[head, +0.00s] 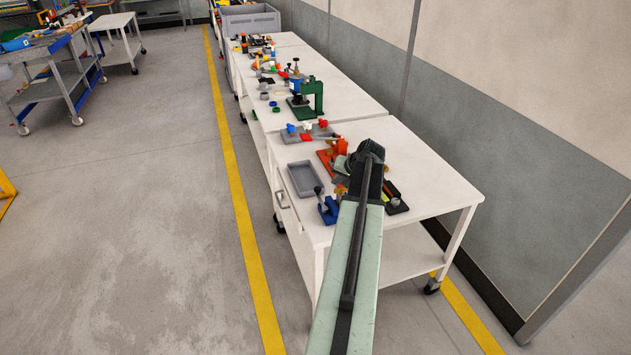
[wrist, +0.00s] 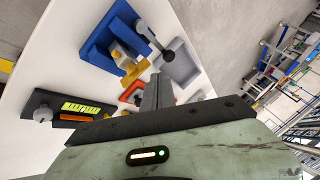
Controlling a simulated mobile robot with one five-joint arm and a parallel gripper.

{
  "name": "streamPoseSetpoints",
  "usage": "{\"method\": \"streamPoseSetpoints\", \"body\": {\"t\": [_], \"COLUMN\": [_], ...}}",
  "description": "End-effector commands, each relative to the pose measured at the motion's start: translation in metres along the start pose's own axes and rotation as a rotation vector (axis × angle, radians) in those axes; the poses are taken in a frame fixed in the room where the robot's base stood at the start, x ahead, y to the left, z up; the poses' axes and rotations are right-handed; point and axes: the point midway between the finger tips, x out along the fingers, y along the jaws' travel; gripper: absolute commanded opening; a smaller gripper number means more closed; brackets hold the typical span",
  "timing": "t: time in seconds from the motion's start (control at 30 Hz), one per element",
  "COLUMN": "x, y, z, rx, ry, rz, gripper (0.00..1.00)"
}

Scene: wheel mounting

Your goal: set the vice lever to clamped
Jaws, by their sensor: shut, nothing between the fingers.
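The blue vice (head: 329,212) stands near the left edge of the closest white table, beside my arm. In the wrist view the blue vice (wrist: 97,42) is at the upper left, with a yellow-orange part in it. In the head view my arm hides the fingertips.
A grey tray (head: 305,181) lies beside the vice. An orange-red fixture (head: 326,157) is behind my wrist. A black plate (wrist: 70,125) with a yellow-green bar lies on the other side. A green press (head: 310,98) stands farther along. The table's front right is clear.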

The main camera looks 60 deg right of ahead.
Motion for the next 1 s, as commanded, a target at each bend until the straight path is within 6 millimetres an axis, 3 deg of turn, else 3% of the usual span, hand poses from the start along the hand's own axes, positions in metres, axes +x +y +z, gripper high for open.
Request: {"method": "streamPoseSetpoints", "body": {"t": [0.47,1.0], "x": [0.011,0.102], "y": [-0.004,-0.004], "z": [0.002,0.004], "rx": [-0.007,-0.008], "ry": [-0.004,-0.005], "rz": [-0.003,-0.003], "gripper": [0.0,0.0]}}
